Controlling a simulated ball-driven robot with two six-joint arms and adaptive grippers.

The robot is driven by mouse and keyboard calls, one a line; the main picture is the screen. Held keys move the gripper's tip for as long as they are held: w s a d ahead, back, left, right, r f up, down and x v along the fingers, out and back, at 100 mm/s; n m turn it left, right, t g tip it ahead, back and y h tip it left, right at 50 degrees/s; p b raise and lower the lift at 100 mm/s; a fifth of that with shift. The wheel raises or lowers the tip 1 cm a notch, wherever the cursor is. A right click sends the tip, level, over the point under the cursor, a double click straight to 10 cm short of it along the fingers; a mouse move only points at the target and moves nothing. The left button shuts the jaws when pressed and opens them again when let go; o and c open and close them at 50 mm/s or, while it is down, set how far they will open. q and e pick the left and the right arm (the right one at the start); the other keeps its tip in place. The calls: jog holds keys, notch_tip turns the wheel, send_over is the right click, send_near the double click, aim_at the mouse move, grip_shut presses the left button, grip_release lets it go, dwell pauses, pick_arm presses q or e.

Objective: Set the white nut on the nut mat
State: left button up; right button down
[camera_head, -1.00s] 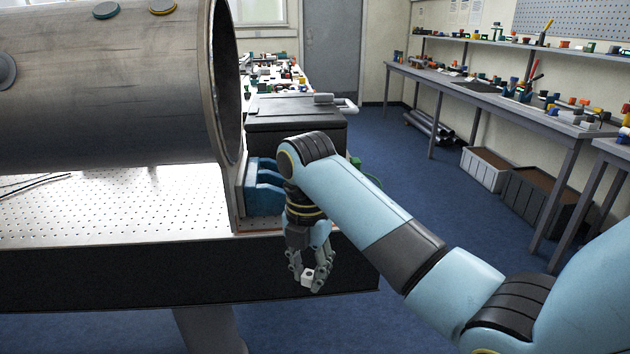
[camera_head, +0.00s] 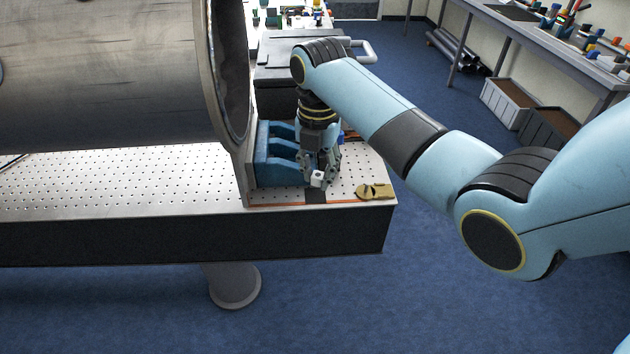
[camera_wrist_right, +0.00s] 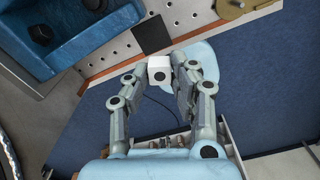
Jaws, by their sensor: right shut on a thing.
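The white nut (camera_head: 317,179) is a small white block with a dark hole, held between the fingertips of my right gripper (camera_head: 320,177). The nut also shows in the right wrist view (camera_wrist_right: 159,70), with a finger on each side. The nut mat looks to be the small dark square (camera_head: 316,197) near the table's front edge. In the right wrist view the mat (camera_wrist_right: 152,35) lies just beyond the nut, uncovered. The nut appears raised above the table and apart from the mat; the exact height is hard to tell. My left gripper is out of view.
A blue holder (camera_head: 282,170) stands left of my right gripper, beside the large grey pipe (camera_head: 110,75). A brass-coloured piece (camera_head: 375,191) lies right of the mat. The perforated table (camera_head: 120,185) ends close by in front and right, with an orange strip along its edge.

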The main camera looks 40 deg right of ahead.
aim_at(315, 195)
jog(key=shift+w+d+f, duration=0.25)
jog(key=shift+w+f, duration=0.25)
jog(key=shift+w, duration=0.3)
notch_tip(315, 195, down, 4)
jog(key=shift+r, duration=0.1)
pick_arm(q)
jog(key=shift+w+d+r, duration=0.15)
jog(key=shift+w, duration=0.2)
pick_arm(e)
jog(key=shift+f, duration=0.25)
jog(key=c, duration=1.1)
grip_release()
